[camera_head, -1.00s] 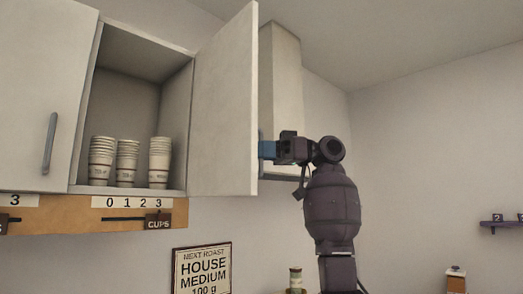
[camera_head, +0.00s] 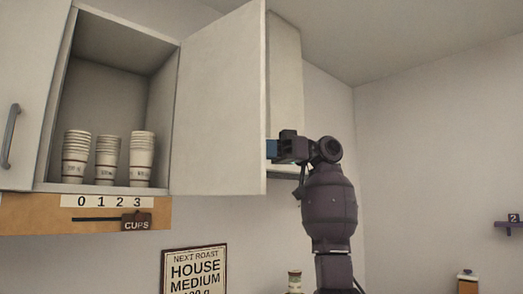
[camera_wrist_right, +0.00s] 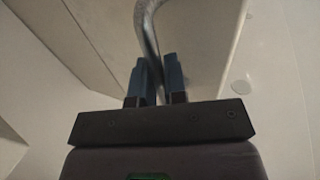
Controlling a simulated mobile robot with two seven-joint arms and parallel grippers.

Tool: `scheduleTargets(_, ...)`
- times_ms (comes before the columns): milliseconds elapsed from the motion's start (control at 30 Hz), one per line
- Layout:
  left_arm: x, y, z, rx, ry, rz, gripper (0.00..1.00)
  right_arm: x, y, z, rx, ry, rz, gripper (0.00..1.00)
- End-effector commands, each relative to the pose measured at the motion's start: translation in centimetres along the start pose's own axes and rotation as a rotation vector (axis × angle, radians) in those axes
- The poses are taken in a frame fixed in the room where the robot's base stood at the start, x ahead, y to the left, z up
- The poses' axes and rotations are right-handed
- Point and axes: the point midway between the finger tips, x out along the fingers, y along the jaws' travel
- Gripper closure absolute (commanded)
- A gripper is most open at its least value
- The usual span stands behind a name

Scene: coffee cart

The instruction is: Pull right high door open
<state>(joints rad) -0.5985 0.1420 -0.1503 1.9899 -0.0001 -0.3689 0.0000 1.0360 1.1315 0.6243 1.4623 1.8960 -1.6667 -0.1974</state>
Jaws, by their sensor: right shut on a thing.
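The right high door (camera_head: 218,105) stands swung wide open, its inner face toward the head camera. My right gripper (camera_head: 272,150) is at the door's outer side, its tips partly hidden by the door edge. In the right wrist view my right gripper (camera_wrist_right: 155,80) is shut on the curved grey metal handle (camera_wrist_right: 148,25), which passes between its blue fingers. The handle is hidden in the head view. The open cupboard (camera_head: 108,65) holds several stacked paper cups (camera_head: 107,155). My left gripper is not in view.
A closed left door (camera_head: 28,80) with a grey handle (camera_head: 9,137) is beside the opening. A tall pale cabinet part (camera_head: 284,90) stands behind the open door. A sign (camera_head: 194,270) and a small jar (camera_head: 295,281) are below. A purple shelf (camera_head: 510,226) is far right.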

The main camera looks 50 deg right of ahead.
Motion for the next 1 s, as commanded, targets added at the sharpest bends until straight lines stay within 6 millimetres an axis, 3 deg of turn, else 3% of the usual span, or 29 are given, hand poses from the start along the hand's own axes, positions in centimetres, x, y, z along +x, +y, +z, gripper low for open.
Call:
scheduleTargets(567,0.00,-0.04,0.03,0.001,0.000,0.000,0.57,0.02,0.06,0.11,0.008,-0.002,-0.010,1.00)
scheduleTargets(600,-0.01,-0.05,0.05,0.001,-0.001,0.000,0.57,0.02,0.07,0.11,0.008,-0.002,-0.010,0.86)
scheduleTargets(733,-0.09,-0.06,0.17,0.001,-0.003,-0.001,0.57,0.01,0.05,0.10,0.007,-0.001,-0.010,0.66)
scheduleTargets(1000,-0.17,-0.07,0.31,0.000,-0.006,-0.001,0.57,-0.05,-0.01,0.06,0.003,-0.001,-0.010,0.64)
